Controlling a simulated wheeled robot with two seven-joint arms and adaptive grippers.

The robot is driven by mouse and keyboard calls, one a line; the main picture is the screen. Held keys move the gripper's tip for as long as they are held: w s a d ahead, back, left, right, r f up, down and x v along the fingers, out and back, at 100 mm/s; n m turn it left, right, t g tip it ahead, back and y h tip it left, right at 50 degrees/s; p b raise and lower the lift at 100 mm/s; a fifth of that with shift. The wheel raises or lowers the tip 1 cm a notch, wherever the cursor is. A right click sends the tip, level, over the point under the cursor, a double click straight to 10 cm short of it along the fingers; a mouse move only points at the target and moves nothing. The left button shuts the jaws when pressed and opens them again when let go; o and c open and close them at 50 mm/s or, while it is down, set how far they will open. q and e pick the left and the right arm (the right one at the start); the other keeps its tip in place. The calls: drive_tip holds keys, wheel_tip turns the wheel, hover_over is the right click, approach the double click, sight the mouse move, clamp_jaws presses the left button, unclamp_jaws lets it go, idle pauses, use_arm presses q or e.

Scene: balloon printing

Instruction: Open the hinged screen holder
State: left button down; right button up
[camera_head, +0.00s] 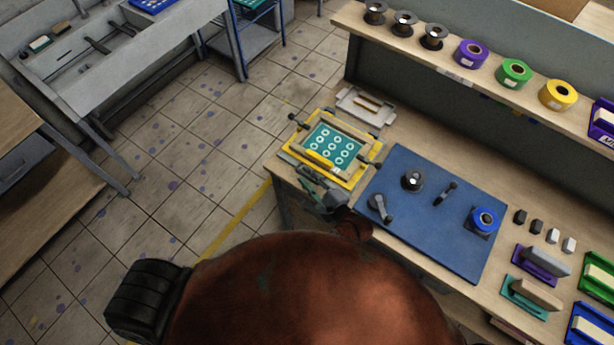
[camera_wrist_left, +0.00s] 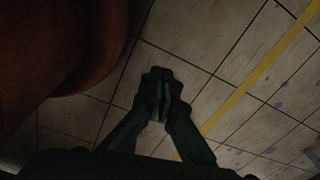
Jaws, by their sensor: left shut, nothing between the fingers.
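The hinged screen holder (camera_head: 352,181) is a yellow frame at the left end of the workbench in the head view. Its teal screen (camera_head: 332,146) with white rings lies flat and looks closed. Black knobs stick out at its sides. My right gripper (camera_head: 298,176) is at the holder's near edge, its dark green fingers beside or touching the frame; contact and opening are unclear. My left gripper (camera_wrist_left: 158,74) shows in the left wrist view, shut and empty above the tiled floor. I do not see it in the head view.
A blue mat (camera_head: 430,225) with dark tools lies right of the holder. A pale tray (camera_head: 366,106) is behind it. Spools, including a purple one (camera_head: 471,53), line the shelf. Squeegees and coloured trays sit at right. Open floor (camera_head: 170,180) lies left of the bench.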

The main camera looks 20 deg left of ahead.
drive_tip(key=shift+w+a, duration=0.1)
drive_tip(key=shift+a, duration=0.05)
clamp_jaws()
use_arm(q)
drive_tip(key=shift+w, duration=0.5)
drive_tip(key=shift+w, duration=0.25)
